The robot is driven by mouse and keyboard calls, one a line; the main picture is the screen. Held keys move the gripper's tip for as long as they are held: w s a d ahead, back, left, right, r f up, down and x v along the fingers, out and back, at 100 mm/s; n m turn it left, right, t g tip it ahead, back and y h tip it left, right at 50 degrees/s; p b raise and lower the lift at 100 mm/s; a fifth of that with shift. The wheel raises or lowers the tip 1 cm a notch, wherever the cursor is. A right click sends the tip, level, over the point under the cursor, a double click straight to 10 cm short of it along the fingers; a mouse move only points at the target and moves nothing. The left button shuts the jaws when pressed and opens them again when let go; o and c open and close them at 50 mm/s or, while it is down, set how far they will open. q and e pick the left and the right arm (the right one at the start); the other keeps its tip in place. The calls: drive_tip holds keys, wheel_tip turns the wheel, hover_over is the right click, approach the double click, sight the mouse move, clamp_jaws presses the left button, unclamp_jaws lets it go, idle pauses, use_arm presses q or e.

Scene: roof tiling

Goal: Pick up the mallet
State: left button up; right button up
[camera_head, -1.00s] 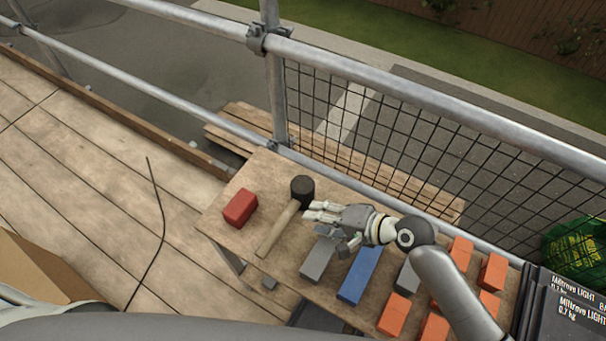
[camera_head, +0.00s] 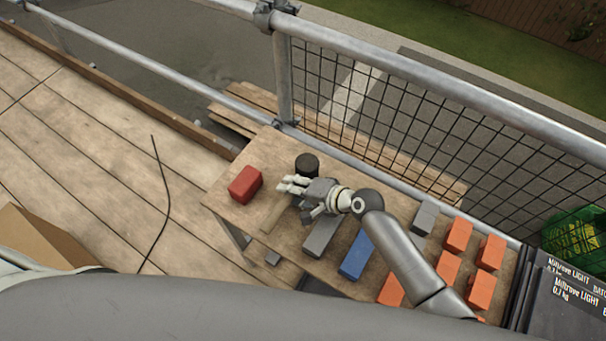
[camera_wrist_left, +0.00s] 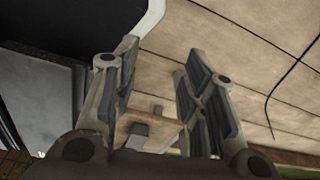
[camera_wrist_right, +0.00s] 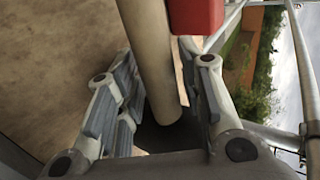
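The mallet has a black head (camera_head: 307,165) and a light wooden handle (camera_head: 277,214). It lies on the wooden table (camera_head: 228,196), and part of its handle is hidden behind my right gripper in the head view. My right gripper (camera_head: 288,186) is over the handle near the head. In the right wrist view, the handle (camera_wrist_right: 153,60) runs between the two open fingers (camera_wrist_right: 165,95), with the dark head partly hidden below them. I see no clear finger contact. My left gripper (camera_wrist_left: 155,95) is open and empty, away from the mallet; it is not seen in the head view.
A red block (camera_head: 245,185) sits left of the mallet; it also shows in the right wrist view (camera_wrist_right: 195,15). Grey (camera_head: 321,236), blue (camera_head: 357,256) and several orange blocks (camera_head: 458,236) lie to the right. A metal railing (camera_head: 380,62) with mesh runs behind the table.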

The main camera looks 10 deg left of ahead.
drive_tip(key=shift+a+f, duration=0.1)
clamp_jaws()
use_arm(q)
drive_tip(key=shift+s, duration=0.65)
use_arm(e)
drive_tip(key=shift+w, duration=0.1)
use_arm(q)
drive_tip(key=shift+w, duration=0.1)
use_arm(e)
drive_tip(key=shift+r, duration=0.25)
drive_tip(key=shift+r, duration=0.6)
drive_tip(key=s+d+r, duration=0.2)
drive_tip(key=s+r, duration=0.9)
drive_tip(key=s, duration=0.2)
drive_tip(key=shift+s+d+r, duration=0.25)
drive_tip(key=shift+s+d, duration=0.05)
drive_tip(key=shift+s, duration=0.1)
